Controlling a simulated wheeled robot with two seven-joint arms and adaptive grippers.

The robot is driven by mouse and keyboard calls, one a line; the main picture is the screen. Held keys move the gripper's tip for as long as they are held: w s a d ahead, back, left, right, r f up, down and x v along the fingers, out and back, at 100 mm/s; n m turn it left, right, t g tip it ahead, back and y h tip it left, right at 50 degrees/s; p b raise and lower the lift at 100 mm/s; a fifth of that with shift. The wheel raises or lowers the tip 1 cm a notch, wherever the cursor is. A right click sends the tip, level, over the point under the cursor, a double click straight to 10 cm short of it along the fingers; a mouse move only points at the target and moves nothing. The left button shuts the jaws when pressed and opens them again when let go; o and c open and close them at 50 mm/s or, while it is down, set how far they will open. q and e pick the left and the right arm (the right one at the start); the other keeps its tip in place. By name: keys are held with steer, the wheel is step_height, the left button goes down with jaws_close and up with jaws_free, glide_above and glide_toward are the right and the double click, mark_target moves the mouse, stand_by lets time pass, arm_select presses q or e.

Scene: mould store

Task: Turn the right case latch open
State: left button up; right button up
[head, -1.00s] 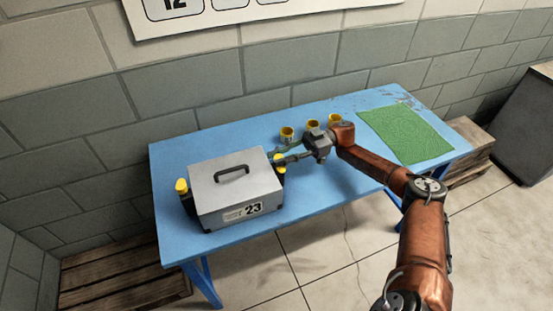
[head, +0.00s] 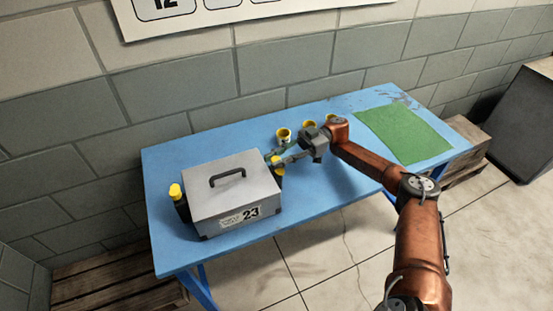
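The grey case (head: 210,195) stands on the blue table, its lid shut, with a black handle on top and a label "23" on its front. The right case latch (head: 277,171), dark with yellow, is on the case's right side and is partly hidden by my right gripper. The left latch (head: 176,191), with a yellow top, stands upright on the left side. My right gripper (head: 276,158) reaches in from the right, its fingertips at the right latch. Whether the fingers press on it is too small to tell. My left gripper is out of view.
Several yellow cups, one of them here (head: 283,135), stand behind my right gripper, partly hidden by it. A green mat (head: 404,134) lies at the right of the blue table (head: 350,180). A wall is close behind. The table's front right is clear.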

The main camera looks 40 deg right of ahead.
steer(key=o, duration=0.5)
steer(key=shift+a, duration=0.1)
steer(key=shift+s+d, duration=0.15)
steer(key=shift+d, duration=1.75)
steer(key=shift+s+d, duration=0.1)
steer(key=shift+d, duration=1.8)
